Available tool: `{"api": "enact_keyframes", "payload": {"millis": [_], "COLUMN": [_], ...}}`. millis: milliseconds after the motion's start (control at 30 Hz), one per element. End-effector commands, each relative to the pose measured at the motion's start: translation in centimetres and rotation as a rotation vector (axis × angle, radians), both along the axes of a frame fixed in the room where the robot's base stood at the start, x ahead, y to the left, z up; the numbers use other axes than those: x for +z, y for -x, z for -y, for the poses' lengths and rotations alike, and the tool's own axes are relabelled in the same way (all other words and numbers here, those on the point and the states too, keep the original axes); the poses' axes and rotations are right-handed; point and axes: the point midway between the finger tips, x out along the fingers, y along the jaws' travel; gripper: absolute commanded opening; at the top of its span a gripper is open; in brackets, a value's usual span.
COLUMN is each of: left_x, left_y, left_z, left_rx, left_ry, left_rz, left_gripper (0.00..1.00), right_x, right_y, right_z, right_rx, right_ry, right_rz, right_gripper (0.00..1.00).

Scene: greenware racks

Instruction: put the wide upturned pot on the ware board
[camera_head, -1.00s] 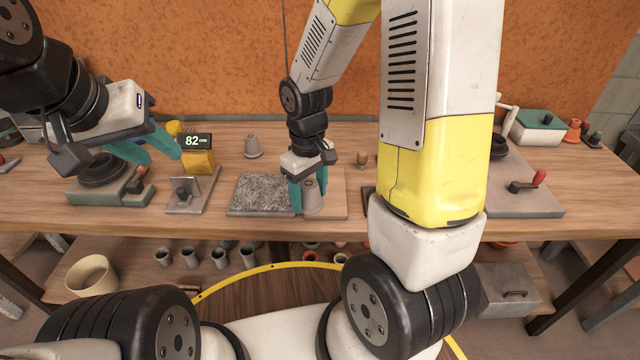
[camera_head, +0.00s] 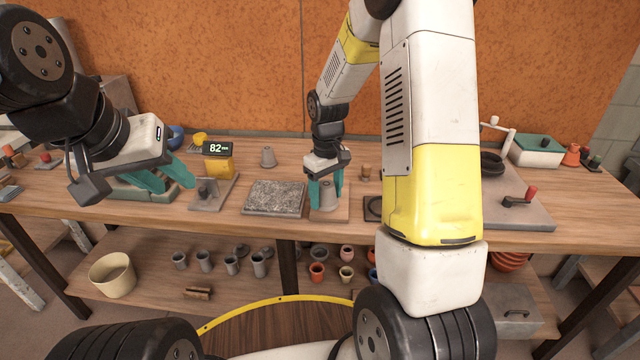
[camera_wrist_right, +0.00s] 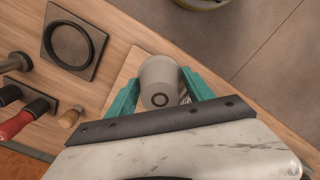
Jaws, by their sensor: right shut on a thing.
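The wide upturned pot (camera_head: 326,201) is grey and tapered, with its narrow end up. My right gripper (camera_head: 325,192) is shut on it, one teal finger on each side. In the right wrist view the pot (camera_wrist_right: 160,82) sits between the fingers (camera_wrist_right: 156,92), a dark ring on its top. The pale wooden ware board (camera_head: 343,212) lies directly beneath the pot and also shows in the wrist view (camera_wrist_right: 130,70). The pot looks upright, on or just above the board; I cannot tell which. My left gripper (camera_head: 166,174) is open and empty over the left of the bench.
A speckled grey slab (camera_head: 274,198) lies left of the board. A yellow scale (camera_head: 218,167) reads 82. A dark square plate (camera_head: 373,208) is right of the board. Several pots stand on the lower shelf (camera_head: 150,278).

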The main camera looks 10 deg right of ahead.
Motion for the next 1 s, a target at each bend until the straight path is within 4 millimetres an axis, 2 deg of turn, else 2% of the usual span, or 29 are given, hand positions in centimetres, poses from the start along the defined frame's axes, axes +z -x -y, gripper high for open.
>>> {"api": "enact_keyframes", "payload": {"millis": [100,367,500,600,933,967,1000], "left_x": [0.0,0.0,0.0,0.0,0.0,0.0,0.0], "left_y": [0.0,0.0,0.0,0.0,0.0,0.0,0.0], "left_z": [0.0,0.0,0.0,0.0,0.0,0.0,0.0], "left_rx": [0.000,0.000,0.000,0.000,0.000,0.000,0.000], "left_ry": [0.000,0.000,0.000,0.000,0.000,0.000,0.000], "left_rz": [0.000,0.000,0.000,0.000,0.000,0.000,0.000], "left_gripper": [0.36,0.36,0.36,0.36,0.36,0.36,0.36], "right_x": [-0.2,-0.5,-2.9,-3.8,-4.1,-4.2,-4.2], "right_y": [-1.7,-3.4,-3.1,-3.1,-3.1,-3.1,-3.1], "right_z": [1.0,1.9,1.8,1.8,1.8,1.8,1.8], "right_rx": [-0.002,-0.001,0.001,0.000,0.001,0.001,0.001], "right_ry": [0.000,-0.001,0.000,0.000,0.000,0.000,0.000], "right_rz": [0.001,0.000,-0.004,-0.002,0.000,0.000,0.000], "right_gripper": [0.16,0.16,0.16,0.16,0.16,0.63,0.70]}}
